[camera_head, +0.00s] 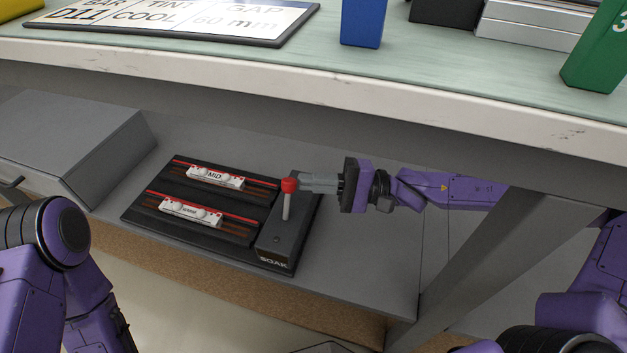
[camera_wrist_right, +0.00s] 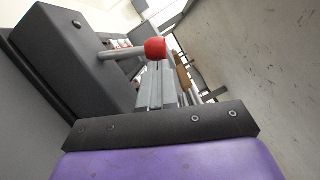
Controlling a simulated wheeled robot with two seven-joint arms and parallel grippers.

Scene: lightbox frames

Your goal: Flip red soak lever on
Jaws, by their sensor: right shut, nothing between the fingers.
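The soak lever (camera_head: 287,204) has a red ball knob (camera_head: 289,185) on a light metal stem. It rises from a dark box marked SOAK (camera_head: 283,235) at the right end of a black two-slot panel. In the right wrist view the red knob (camera_wrist_right: 155,48) and its stem show close, just beyond the fingertips. My right gripper (camera_head: 303,183) comes in from the right, shut and empty, its tips beside the knob; I cannot tell whether they touch it. In the right wrist view its fingers (camera_wrist_right: 155,85) point at the knob. My left gripper is out of view.
The black panel (camera_head: 150,207) holds two white sliders marked MID (camera_head: 215,178) and another label (camera_head: 190,212) on red-lined tracks. It sits on a grey shelf (camera_head: 345,262) under the worktop edge (camera_head: 350,110). A grey box (camera_head: 75,135) stands at left; a slanted grey leg (camera_head: 480,250) at right.

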